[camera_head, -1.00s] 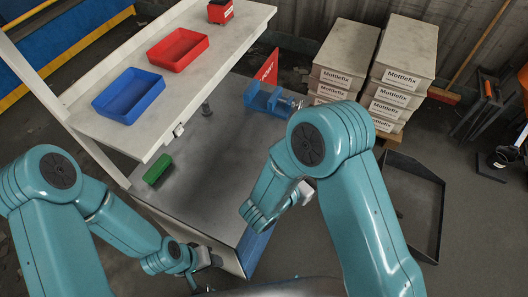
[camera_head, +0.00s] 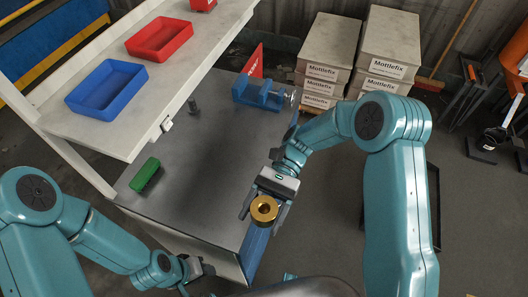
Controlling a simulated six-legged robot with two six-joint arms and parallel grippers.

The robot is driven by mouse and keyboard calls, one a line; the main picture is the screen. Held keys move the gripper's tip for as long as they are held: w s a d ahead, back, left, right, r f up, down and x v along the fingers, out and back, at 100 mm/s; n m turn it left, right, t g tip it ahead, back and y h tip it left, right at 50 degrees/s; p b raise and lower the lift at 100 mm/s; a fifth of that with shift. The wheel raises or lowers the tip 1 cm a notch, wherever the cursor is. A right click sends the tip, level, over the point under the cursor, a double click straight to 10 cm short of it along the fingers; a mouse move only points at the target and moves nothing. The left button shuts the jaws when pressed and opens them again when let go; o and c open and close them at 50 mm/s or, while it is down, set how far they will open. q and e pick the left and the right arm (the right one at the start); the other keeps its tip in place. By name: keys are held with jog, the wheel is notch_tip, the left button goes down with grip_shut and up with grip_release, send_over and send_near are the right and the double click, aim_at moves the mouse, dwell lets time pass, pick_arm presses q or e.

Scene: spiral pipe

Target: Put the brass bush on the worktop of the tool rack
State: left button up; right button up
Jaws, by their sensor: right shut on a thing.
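The brass bush (camera_head: 264,209) is a gold ring with a dark hole, seen from above. My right gripper (camera_head: 262,206) is shut on it and holds it in front of the worktop's right edge. The worktop (camera_head: 205,150) of the tool rack is a grey surface below a pale shelf (camera_head: 165,92). My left gripper (camera_head: 190,281) is low at the left front of the rack; its fingers are mostly hidden at the bottom of the picture, so its opening does not show.
On the worktop are a green block (camera_head: 145,174), a small dark post (camera_head: 193,107) and a blue vise (camera_head: 262,94). Blue (camera_head: 107,89) and red (camera_head: 160,38) trays sit on the shelf. Mottlefix boxes (camera_head: 323,60) stand behind. The worktop's middle is clear.

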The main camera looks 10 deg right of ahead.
jog(key=w+a+r+m+t+y+b, duration=0.1)
jog(key=w+r+m+t+y, duration=0.2)
jog(key=w+m+t, duration=0.25)
jog(key=w+a+r+m+t+y+b, duration=0.1)
jog(key=w+r+m+t+y, duration=0.25)
jog(key=w+t, duration=0.3)
jog(key=w+d+r+m+t+h, duration=0.2)
jog(key=w+d+r+m+t, duration=0.2)
jog(key=w+t, duration=0.15)
jog(key=w+d+r+m+t+h, duration=0.2)
jog(key=w+d+r+m+t, duration=0.15)
jog(key=w, duration=0.25)
jog(key=b, duration=0.1)
send_over(260, 148)
jog(key=shift+t, duration=0.3)
notch_tip(260, 148, down, 16)
jog(key=shift+r, duration=0.15)
notch_tip(260, 148, down, 4)
jog(key=shift+s+r, duration=0.1)
jog(key=shift+r, duration=0.05)
jog(key=shift+f, duration=0.3)
jog(key=o, duration=1.3)
jog(key=shift+f, duration=0.15)
